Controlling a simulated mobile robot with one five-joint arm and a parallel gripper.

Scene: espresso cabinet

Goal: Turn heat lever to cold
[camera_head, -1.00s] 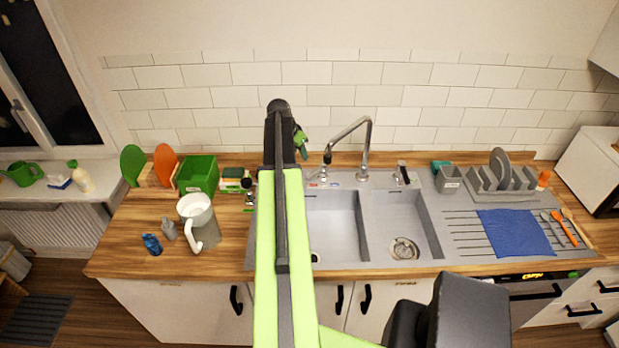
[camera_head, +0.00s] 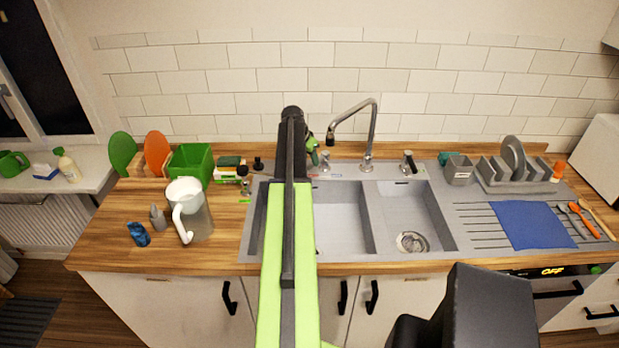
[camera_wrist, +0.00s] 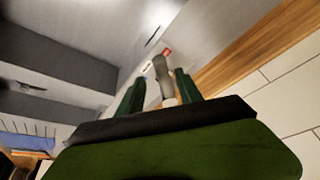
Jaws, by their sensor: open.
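The heat lever (camera_wrist: 162,72) is a small grey handle at the back rim of the sink, with a red mark beside its upper end in the wrist view. My gripper (camera_wrist: 158,88) is open, with one green finger on each side of the lever. I cannot tell whether either finger touches it. In the head view my gripper (camera_head: 312,150) is mostly hidden behind my dark arm end, just left of the lever (camera_head: 325,163). Which way the lever is turned is unclear.
The tall tap (camera_head: 371,130) stands right of the lever, and a black-topped knob (camera_head: 408,160) stands further right. A dark soap dispenser (camera_head: 244,178) and a green box (camera_head: 190,164) are to the left. The sink (camera_head: 425,220) basins look empty.

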